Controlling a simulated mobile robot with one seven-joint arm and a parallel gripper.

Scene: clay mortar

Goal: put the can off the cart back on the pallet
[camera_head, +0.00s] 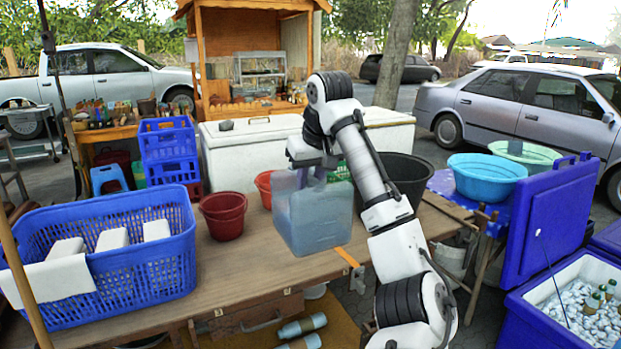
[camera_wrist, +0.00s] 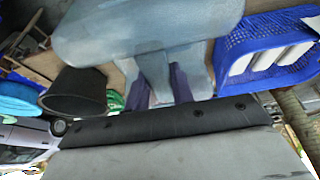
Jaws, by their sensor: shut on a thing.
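The can (camera_head: 312,222) is a translucent blue-grey jerrycan, upright over the middle of a wooden table (camera_head: 225,272). My gripper (camera_head: 312,174) is at the can's top, with purple fingers shut on its handle. In the wrist view the can (camera_wrist: 150,28) fills the upper middle, and my gripper (camera_wrist: 160,85) has a finger on each side of the handle. I cannot tell whether the can's base touches the tabletop. No pallet or cart can be clearly made out.
A blue basket (camera_head: 130,270) with white blocks stands left on the table. Red pots (camera_head: 223,214) and a black tub (camera_head: 408,175) stand near the can. An orange-handled tool (camera_head: 347,257) lies at the front edge. Bottles (camera_head: 302,326) lie below. A blue cooler (camera_head: 545,222) stands right.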

